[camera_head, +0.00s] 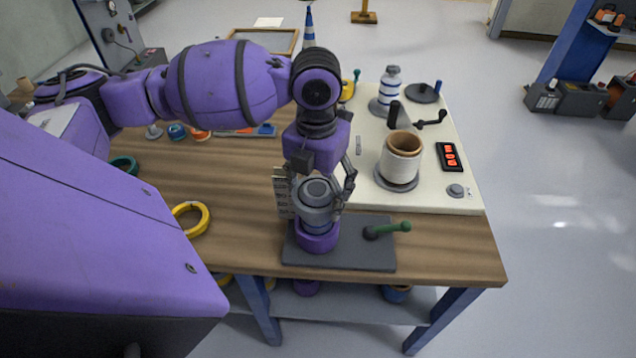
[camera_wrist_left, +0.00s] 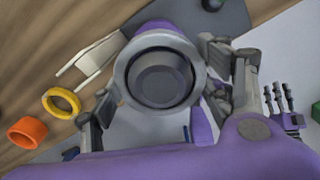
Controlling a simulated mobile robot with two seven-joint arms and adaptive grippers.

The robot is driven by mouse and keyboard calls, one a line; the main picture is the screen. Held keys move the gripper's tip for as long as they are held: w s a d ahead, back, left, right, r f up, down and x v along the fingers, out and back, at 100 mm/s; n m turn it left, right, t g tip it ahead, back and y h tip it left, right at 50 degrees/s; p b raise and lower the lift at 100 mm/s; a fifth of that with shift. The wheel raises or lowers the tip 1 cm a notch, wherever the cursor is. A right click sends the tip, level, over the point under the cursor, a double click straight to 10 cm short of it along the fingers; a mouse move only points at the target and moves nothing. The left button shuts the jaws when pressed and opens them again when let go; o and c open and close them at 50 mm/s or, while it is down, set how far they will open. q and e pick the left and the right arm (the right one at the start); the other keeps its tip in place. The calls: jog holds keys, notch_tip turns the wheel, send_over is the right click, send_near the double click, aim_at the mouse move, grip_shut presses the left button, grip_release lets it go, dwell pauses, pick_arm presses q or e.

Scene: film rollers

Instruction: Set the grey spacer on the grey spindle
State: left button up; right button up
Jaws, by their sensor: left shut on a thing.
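The grey spacer (camera_head: 313,219) is a thick grey ring in my left gripper (camera_head: 316,203), whose fingers close on its two sides. In the left wrist view the spacer (camera_wrist_left: 124,78) encircles the dark round top of the grey spindle (camera_wrist_left: 160,82), with my left gripper's fingers (camera_wrist_left: 165,92) on both sides. In the head view the spindle (camera_head: 318,187) rises through the ring. A purple ring (camera_head: 318,241) sits below the spacer on the dark baseplate (camera_head: 350,258). My right gripper is not in view.
A green-handled lever (camera_head: 395,228) stands on the baseplate. A yellow ring (camera_head: 191,218) lies on the wooden table left of it. A cream panel (camera_head: 437,193) behind right carries a wound roller (camera_head: 401,158), a crank and a red display (camera_head: 449,156).

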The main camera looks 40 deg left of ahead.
pick_arm(q)
notch_tip(320, 180, down, 2)
jog(key=shift+f, duration=0.1)
jog(key=shift+f+b, duration=0.55)
jog(key=shift+f, duration=1.6)
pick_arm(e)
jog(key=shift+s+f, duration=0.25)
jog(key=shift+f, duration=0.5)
pick_arm(q)
jog(key=o, duration=1.3)
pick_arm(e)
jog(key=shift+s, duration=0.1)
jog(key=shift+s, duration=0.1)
